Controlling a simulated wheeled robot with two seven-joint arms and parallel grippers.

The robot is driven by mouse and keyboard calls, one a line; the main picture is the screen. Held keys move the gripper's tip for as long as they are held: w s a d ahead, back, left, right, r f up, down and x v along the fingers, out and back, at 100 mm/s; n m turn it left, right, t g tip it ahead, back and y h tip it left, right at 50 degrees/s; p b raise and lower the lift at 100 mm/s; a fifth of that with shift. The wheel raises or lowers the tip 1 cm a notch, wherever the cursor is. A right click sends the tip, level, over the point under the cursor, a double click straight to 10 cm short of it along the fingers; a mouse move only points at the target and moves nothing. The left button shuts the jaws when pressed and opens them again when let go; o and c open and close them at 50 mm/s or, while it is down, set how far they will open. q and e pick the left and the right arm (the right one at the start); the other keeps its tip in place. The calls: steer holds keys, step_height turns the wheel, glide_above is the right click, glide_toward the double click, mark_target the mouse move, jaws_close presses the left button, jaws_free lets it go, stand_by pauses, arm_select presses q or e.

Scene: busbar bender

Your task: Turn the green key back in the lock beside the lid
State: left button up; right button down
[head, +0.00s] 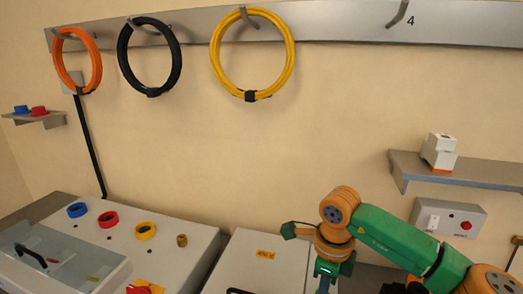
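My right arm comes in from the right, and its gripper (325,284) points down at the bottom edge, beside the right side of a pale cabinet or lid (248,262) with an orange label. The fingertips are cut off or hidden, so I cannot tell whether they are open or hold anything. I cannot make out the green key or its lock; that area is behind my gripper or below the picture. My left gripper is not in view.
A grey panel (130,236) at left carries blue, red and yellow rings, a brass knob and a clear cover (62,262). Orange, black and yellow coils hang on the wall rail (340,24). A shelf (460,174) and switch box (449,217) are at right.

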steer(key=n, duration=0.3)
steer(key=shift+n, duration=0.4)
steer(key=c, duration=0.9)
jaws_free()
